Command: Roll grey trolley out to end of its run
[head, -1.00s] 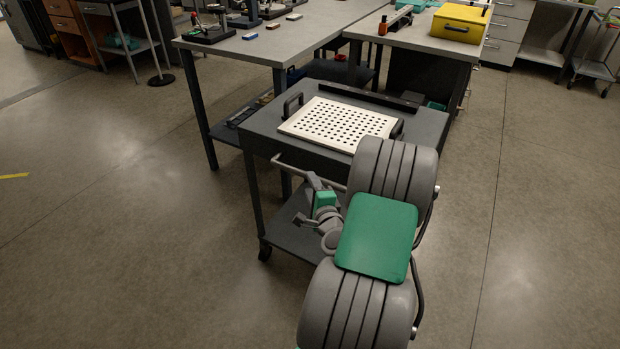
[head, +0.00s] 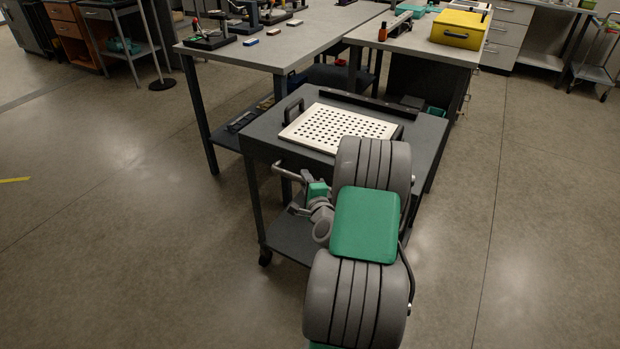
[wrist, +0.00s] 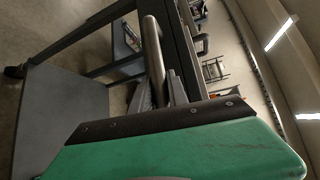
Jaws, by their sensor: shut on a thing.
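The grey trolley (head: 262,143) stands in front of the workbench, with a dark grey top, a lower shelf (head: 284,238) and castors. A white perforated plate with black handles (head: 338,127) lies on its top. My gripper (head: 299,190) is shut on the trolley's push handle (head: 279,165) at its near side. The wrist view shows the pale handle bar (wrist: 153,50) running between the gripper fingers (wrist: 160,96). My arm hides the trolley's near right part in the head view.
A grey workbench (head: 300,38) with small instruments stands behind the trolley. A second bench to the right bears a yellow box (head: 460,25). Open concrete floor (head: 130,250) lies to the left and right of the trolley.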

